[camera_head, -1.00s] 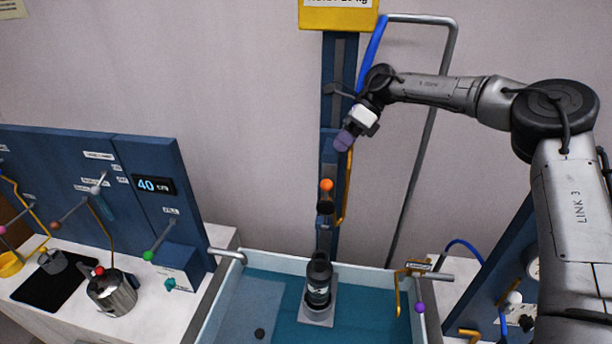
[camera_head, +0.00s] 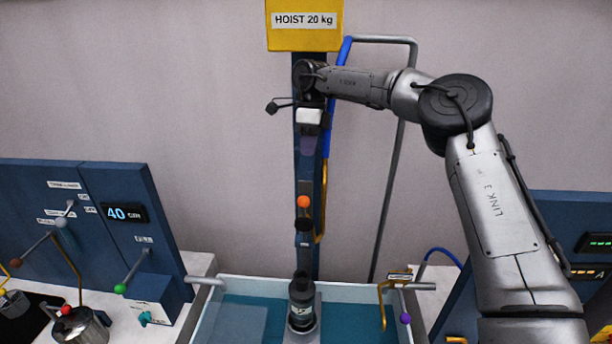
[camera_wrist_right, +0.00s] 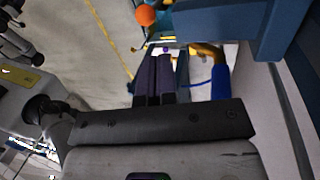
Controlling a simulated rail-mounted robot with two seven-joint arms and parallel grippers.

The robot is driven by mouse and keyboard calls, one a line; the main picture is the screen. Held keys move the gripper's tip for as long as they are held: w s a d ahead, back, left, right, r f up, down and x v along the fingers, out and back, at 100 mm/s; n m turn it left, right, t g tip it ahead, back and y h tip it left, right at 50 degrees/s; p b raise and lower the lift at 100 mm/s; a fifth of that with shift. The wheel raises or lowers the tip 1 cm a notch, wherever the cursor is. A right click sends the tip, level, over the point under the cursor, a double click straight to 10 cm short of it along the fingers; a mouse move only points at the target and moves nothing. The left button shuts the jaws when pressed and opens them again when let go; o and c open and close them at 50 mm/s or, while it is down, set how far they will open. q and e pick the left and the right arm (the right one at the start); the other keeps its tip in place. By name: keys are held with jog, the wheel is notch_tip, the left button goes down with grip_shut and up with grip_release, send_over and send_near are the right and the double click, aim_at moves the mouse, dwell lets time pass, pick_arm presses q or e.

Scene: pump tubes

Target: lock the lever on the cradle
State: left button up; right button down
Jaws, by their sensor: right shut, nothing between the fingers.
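An orange ball knob (camera_head: 303,201) sits on a dark fitting (camera_head: 303,225) on the blue hoist column (camera_head: 306,262); I take the knob for the cradle's lever end, but cannot tell its lock state. The knob also shows at the top of the right wrist view (camera_wrist_right: 145,16). My right gripper (camera_head: 308,146) points down in front of the column, above the knob and apart from it in the head view. Its purple fingers (camera_wrist_right: 160,78) are shut and empty. A dark bottle-shaped pump (camera_head: 302,300) stands upright below, in the tank. My left gripper is out of view.
A black side lever (camera_head: 275,106) sticks out left of the column, near my right wrist. A yellow hoist box (camera_head: 304,25) is above. A yellow bent tube (camera_head: 323,205) runs close to the column's right side. The teal-floored tank (camera_head: 240,283) lies below.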

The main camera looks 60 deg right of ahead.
aim_at(306, 184)
jog(key=p+x, duration=0.2)
jog(key=x, duration=0.7)
jog(key=shift+a+f, duration=0.15)
jog(key=shift+f, duration=0.25)
jog(key=shift+s+a, duration=0.1)
